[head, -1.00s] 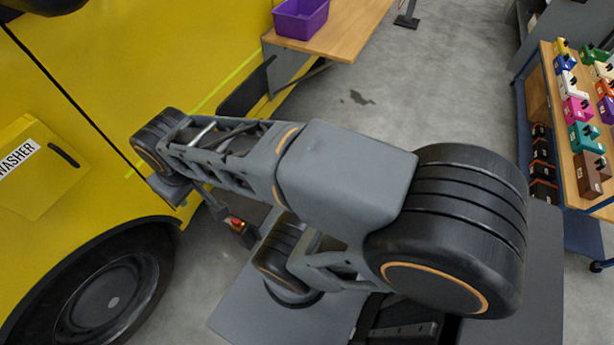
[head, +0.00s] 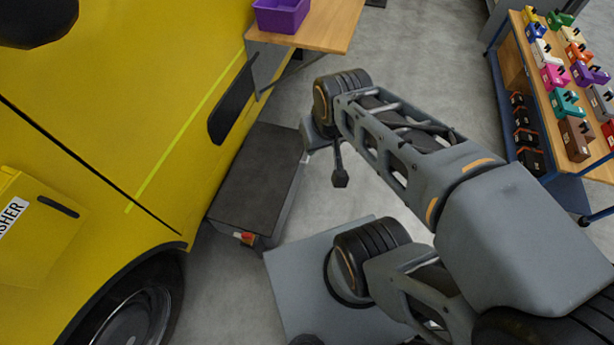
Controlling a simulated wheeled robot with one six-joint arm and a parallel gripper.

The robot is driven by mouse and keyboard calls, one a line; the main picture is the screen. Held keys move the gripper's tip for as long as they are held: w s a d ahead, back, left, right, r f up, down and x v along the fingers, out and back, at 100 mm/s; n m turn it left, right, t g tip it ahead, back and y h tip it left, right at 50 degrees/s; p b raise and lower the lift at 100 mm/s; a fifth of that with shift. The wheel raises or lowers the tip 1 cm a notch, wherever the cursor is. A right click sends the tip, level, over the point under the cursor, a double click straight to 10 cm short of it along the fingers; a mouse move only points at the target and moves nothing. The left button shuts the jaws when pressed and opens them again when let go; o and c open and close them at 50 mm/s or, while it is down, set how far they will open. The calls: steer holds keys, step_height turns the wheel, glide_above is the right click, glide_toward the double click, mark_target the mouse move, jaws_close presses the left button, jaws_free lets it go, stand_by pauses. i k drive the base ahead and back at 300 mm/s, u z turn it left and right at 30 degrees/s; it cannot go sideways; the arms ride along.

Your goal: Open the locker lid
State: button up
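The yellow locker (head: 42,240) is at the left edge of the head view, against the yellow vehicle's side and partly cut off by the frame. Its white label shows the letters "SHER". A dark bar handle (head: 58,206) lies on the yellow face, and no opening shows there. My gripper (head: 340,181) hangs at the end of my arm near the picture's middle, well to the right of the locker and apart from it. It is small and dark, and I cannot make out its fingers. Nothing shows held in it.
A low dark-topped block (head: 257,180) with a red-orange part lies between the vehicle and my arm. A black wheel (head: 130,310) is below the locker. A wooden shelf (head: 325,28) holds a purple bin (head: 281,14). A rack (head: 571,130) of coloured boxes stands right. Grey floor is clear behind.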

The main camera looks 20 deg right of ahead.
mark_target(252, 198)
steer(key=k, duration=1.3)
steer(key=z, duration=0.65)
steer(key=i, duration=1.45)
steer(key=u, duration=0.8)
steer(key=i, duration=0.6)
steer(key=u, duration=0.7)
